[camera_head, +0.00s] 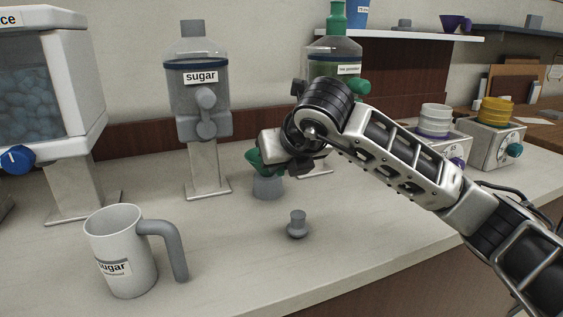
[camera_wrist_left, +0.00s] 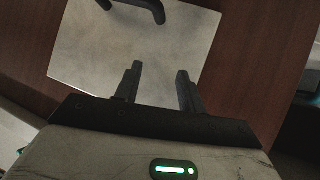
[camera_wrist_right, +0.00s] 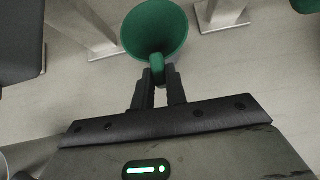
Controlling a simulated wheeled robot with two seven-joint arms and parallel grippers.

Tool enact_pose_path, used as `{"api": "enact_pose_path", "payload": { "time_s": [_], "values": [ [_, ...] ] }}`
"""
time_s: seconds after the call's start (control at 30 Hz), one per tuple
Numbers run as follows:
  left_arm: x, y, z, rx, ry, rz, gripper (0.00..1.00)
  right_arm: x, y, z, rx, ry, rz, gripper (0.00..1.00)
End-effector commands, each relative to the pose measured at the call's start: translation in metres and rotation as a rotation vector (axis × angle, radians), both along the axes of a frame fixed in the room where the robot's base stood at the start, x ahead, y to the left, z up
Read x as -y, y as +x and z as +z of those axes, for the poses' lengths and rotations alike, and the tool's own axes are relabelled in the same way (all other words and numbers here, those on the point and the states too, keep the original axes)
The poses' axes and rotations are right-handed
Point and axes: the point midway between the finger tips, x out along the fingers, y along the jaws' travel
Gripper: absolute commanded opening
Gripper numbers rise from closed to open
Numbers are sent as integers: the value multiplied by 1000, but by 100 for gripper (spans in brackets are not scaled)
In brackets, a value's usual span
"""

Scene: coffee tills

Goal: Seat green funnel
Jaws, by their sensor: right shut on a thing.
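The green funnel (camera_head: 257,161) is at the middle of the counter in the head view, partly hidden by my right gripper. In the right wrist view its wide mouth (camera_wrist_right: 153,28) faces the camera. My right gripper (camera_wrist_right: 159,84) is shut on the funnel's small handle. Below the funnel in the head view is a grey stand (camera_head: 268,188); I cannot tell whether the two touch. My left gripper (camera_wrist_left: 156,75) is open and empty in the left wrist view, and out of the head view.
A grey sugar dispenser (camera_head: 198,98) and a green-valved dispenser (camera_head: 336,45) stand behind. A white sugar mug (camera_head: 120,255) is at front left, and a small grey stopper (camera_head: 297,225) lies front of the stand. An ice dispenser (camera_head: 45,85) stands at left. The front counter is mostly clear.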

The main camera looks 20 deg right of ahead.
Motion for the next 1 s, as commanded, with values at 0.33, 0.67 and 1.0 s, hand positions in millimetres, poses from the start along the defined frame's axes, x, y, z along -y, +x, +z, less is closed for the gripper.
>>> {"api": "enact_pose_path", "payload": {
  "time_s": [0.33, 0.67, 1.0],
  "values": [
    [0, 0, 0, 0, 0, 0, 40, 0, 0, -1, -2, 0, 0, 39],
    [1, 0, 11, 19, 2, -5, 40, 0, 0, -1, -2, 0, 0, 39],
    [3, 0, 38, 65, 5, -18, 40, 1, -35, 35, 6, -1, 2, 39]
  ]
}}
